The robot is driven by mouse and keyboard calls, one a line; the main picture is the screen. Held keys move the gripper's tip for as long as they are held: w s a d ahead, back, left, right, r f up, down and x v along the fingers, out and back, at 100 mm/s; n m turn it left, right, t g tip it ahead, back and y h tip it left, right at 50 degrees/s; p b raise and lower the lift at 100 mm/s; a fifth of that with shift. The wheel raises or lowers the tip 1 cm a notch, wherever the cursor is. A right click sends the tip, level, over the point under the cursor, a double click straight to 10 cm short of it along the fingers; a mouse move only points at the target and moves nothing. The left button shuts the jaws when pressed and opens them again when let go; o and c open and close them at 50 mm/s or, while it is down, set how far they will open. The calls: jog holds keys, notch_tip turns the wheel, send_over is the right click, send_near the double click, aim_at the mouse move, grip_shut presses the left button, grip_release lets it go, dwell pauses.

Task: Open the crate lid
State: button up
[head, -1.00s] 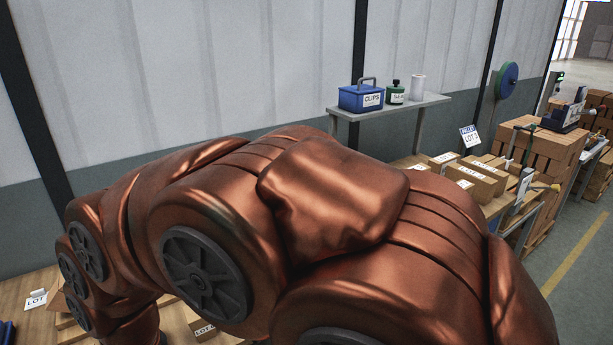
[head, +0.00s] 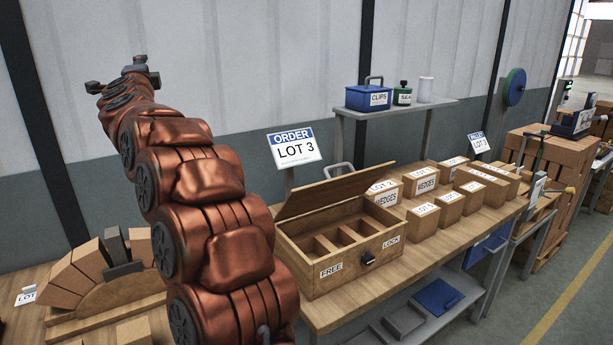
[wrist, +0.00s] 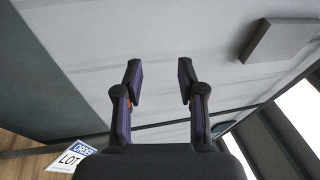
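The wooden crate (head: 350,275) stands on the workbench in the head view. Its lid (head: 335,190) is raised and tilted up at the back, so the inner compartments show. A grey handle (head: 339,169) shows behind the lid's upper edge. A dark latch (head: 368,258) sits on the crate's front between the FREE and LOCK labels. My gripper (head: 122,70) is high at the upper left, well apart from the crate. In the wrist view, my gripper (wrist: 158,75) has its fingers spread with nothing between them, facing the wall.
An ORDER LOT 3 sign (head: 294,148) stands behind the crate. Several labelled boxes (head: 423,220) sit right of it. A shelf (head: 395,107) holds a blue CLIPS box (head: 368,98). An arch of bricks (head: 85,270) stands at the left, near my arm.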

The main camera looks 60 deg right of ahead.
aim_at(343, 165)
jog(key=s+d+f+m+g+h+b, duration=0.1)
jog(key=s+d+f+m+g+h, duration=0.25)
jog(key=s+d+m+g, duration=0.55)
jog(key=s+d+f+m+g+h+b, duration=0.2)
jog(key=s+d+f+m+g, duration=0.35)
jog(key=d, duration=0.65)
jog(key=shift+s+d+f+m+g+y+b, duration=0.35)
jog(key=shift+s+d+f+m+g+y, duration=1.6)
jog(key=shift+s+f, duration=2)
jog(key=shift+s+d+f+m+g+y+b, duration=0.3)
jog(key=shift+s+d+f+m+g+y, duration=1.05)
jog(key=shift+s+f+m, duration=2.55)
jog(key=shift+s+d+f+m+g+y+b, duration=0.35)
jog(key=shift+s+d+f+m+g+y, duration=1.3)
jog(key=shift+s, duration=4)
jog(key=shift+a+f+n+g+h, duration=0.4)
jog(key=shift+f+n+h, duration=0.1)
jog(key=shift+f+n, duration=0.2)
jog(key=shift+c, duration=0.2)
grip_shut()
